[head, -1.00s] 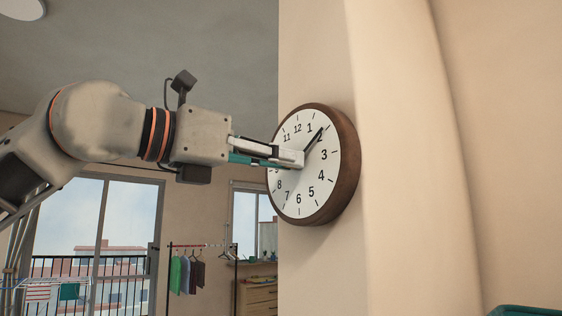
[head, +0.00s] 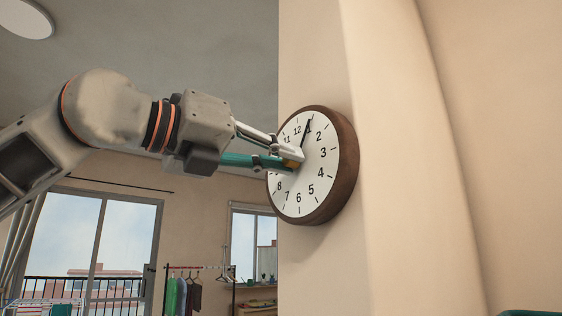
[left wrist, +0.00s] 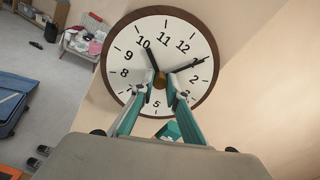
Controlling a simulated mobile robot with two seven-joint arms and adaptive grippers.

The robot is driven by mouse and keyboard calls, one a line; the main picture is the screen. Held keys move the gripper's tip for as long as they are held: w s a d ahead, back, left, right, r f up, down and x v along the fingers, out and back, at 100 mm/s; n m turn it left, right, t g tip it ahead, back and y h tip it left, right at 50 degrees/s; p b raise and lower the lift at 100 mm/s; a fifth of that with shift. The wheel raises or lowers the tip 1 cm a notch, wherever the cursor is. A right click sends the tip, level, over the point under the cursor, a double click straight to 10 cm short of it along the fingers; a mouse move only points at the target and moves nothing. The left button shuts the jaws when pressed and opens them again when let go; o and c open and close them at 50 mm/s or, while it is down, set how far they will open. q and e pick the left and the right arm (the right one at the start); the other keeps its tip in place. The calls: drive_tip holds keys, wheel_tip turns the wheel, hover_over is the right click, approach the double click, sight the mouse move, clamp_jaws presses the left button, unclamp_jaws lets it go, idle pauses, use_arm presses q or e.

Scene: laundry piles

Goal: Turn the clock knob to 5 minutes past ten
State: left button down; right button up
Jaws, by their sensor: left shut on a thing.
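The round clock (head: 328,165) has a brown rim and white face and hangs on the beige wall. It also shows in the left wrist view (left wrist: 130,88), turned in the picture. The short thick hand (left wrist: 152,57) points at about 10. The long thin hand (left wrist: 200,63) points at about 1, covering that numeral, and also in the head view (head: 307,128). My left gripper (head: 293,158) is at the clock's centre, its fingers shut on the knob there. The fingers mostly hide the knob; a small orange-yellow patch shows between them. My right gripper is not in view.
A clothes rack (head: 196,268) and windows (head: 110,225) are far behind at the left. In the left wrist view a chair with clothes (left wrist: 84,38) stands on the floor. A green edge (head: 530,312) shows at the lower right. The wall right of the clock is clear.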

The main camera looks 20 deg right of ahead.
use_arm(q)
drive_tip(key=shift+r, duration=0.1)
drive_tip(key=c, duration=2)
unclamp_jaws()
drive_tip(key=v, duration=1.2)
